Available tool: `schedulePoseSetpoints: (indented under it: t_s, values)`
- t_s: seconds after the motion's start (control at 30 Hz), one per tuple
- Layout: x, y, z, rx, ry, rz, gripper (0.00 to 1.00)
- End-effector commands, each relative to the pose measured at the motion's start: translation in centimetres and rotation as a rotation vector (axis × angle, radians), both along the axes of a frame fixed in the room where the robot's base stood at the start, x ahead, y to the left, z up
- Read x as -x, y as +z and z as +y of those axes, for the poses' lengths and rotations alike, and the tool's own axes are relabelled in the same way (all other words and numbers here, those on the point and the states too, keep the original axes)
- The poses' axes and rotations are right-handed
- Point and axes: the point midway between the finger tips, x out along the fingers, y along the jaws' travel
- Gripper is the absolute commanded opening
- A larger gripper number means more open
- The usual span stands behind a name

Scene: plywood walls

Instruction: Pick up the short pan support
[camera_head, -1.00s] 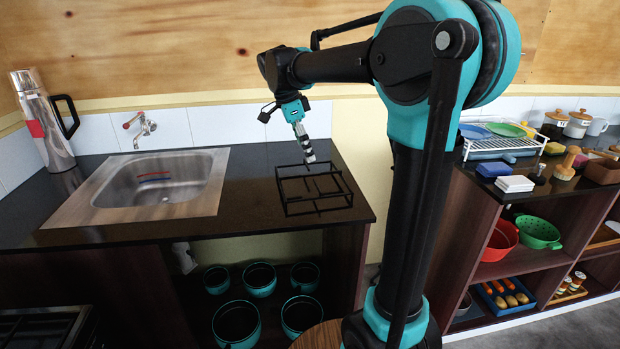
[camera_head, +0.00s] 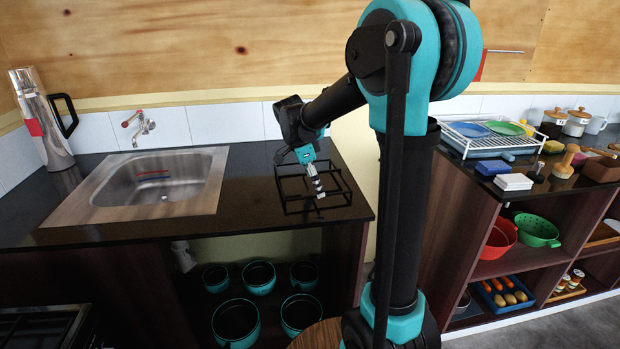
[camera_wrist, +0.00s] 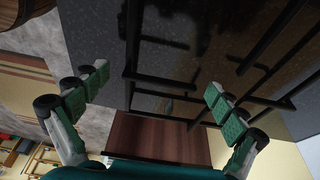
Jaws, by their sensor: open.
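The pan support (camera_head: 290,193) is a black rectangular frame of thin bars lying on the dark counter, to the right of the sink. My gripper (camera_head: 318,192) points down over the front right part of the frame, close to its bars. In the wrist view my gripper (camera_wrist: 150,95) has its two green-padded fingers spread wide with nothing held between them. Bars of the pan support (camera_wrist: 163,80) show between and beyond the fingers there. I cannot tell whether a finger touches a bar.
A steel sink (camera_head: 112,205) with a red-handled tap (camera_head: 139,128) is at left. A steel flask (camera_head: 42,120) stands at the far left. Teal pots (camera_head: 236,322) are on the shelf below. A dish rack (camera_head: 490,138) stands on the right counter.

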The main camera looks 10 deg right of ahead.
Motion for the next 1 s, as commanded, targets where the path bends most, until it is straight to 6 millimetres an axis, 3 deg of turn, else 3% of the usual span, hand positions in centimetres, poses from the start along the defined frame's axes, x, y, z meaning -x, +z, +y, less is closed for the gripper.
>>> schedulePoseSetpoints:
  t_s: [0.27,0.9,1.0]
  values:
    - [-0.03,-0.37,-0.12,0.000,0.000,0.000,0.97]
    - [-0.01,-0.35,-0.11,0.000,0.000,0.000,0.18]
    - [-0.01,-0.33,-0.12,0.000,0.000,0.000,0.12]
